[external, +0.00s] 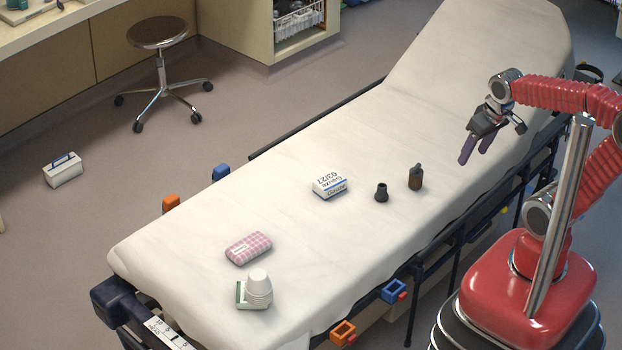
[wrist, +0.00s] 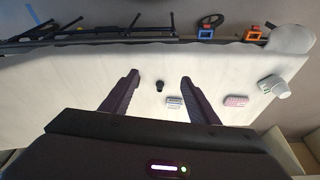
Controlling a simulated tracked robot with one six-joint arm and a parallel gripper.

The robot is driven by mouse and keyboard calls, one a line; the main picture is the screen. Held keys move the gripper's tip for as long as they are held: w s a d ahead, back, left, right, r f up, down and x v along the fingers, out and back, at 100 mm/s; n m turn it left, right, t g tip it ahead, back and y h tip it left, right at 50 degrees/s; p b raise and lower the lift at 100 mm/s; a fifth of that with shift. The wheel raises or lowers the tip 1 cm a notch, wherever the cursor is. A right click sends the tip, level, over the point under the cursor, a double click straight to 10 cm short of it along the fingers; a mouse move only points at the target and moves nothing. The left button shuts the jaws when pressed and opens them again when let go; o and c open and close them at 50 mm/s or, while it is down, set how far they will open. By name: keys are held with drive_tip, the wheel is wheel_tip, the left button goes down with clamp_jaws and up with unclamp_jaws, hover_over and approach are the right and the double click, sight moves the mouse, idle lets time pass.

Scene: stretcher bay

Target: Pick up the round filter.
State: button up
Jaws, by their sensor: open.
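A white, round, stepped piece (external: 258,288) stands at the near end of the stretcher, on or against a green-and-white box (external: 241,298). It may be the round filter; I cannot tell for sure. It also shows at the right of the wrist view (wrist: 276,86). My gripper (external: 476,152) is open and empty, held above the far right part of the stretcher, well away from the white piece. In the wrist view my gripper's fingers (wrist: 160,80) are spread apart, with a small black flared piece (wrist: 160,87) on the sheet beyond, between them in the picture.
The black piece (external: 381,192), a brown bottle (external: 416,178) and a gauze box (external: 330,187) stand mid-stretcher. A pink checked pack (external: 248,248) lies near the white piece. Orange and blue clips sit along the stretcher (external: 300,130) edges. A stool (external: 161,35) stands behind.

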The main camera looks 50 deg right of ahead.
drive_tip(key=w+d+f+h, duration=0.1)
drive_tip(key=d+f, duration=1.2)
drive_tip(key=f, duration=0.2)
drive_tip(key=w+d+f+h, duration=0.1)
drive_tip(key=w+d+f, duration=0.1)
drive_tip(key=d+f, duration=1.15)
drive_tip(key=w+a+f+n+t+y, duration=0.1)
drive_tip(key=w+a+t, duration=0.1)
drive_tip(key=w+a+f+n+t+y, duration=0.1)
drive_tip(key=w+a+t, duration=0.1)
drive_tip(key=w, duration=0.1)
drive_tip(key=w+a+f+n+t+y, duration=0.1)
drive_tip(key=w+a+f, duration=0.1)
drive_tip(key=shift+w+t, duration=0.2)
drive_tip(key=shift+t, duration=0.2)
drive_tip(key=w+a+r+n+t+y, duration=0.1)
drive_tip(key=w+a+r+t+y, duration=0.1)
drive_tip(key=r, duration=0.5)
drive_tip(key=w+a+t, duration=0.1)
drive_tip(key=w+t, duration=0.1)
drive_tip(key=shift+w+r, duration=0.35)
drive_tip(key=shift+a, duration=0.1)
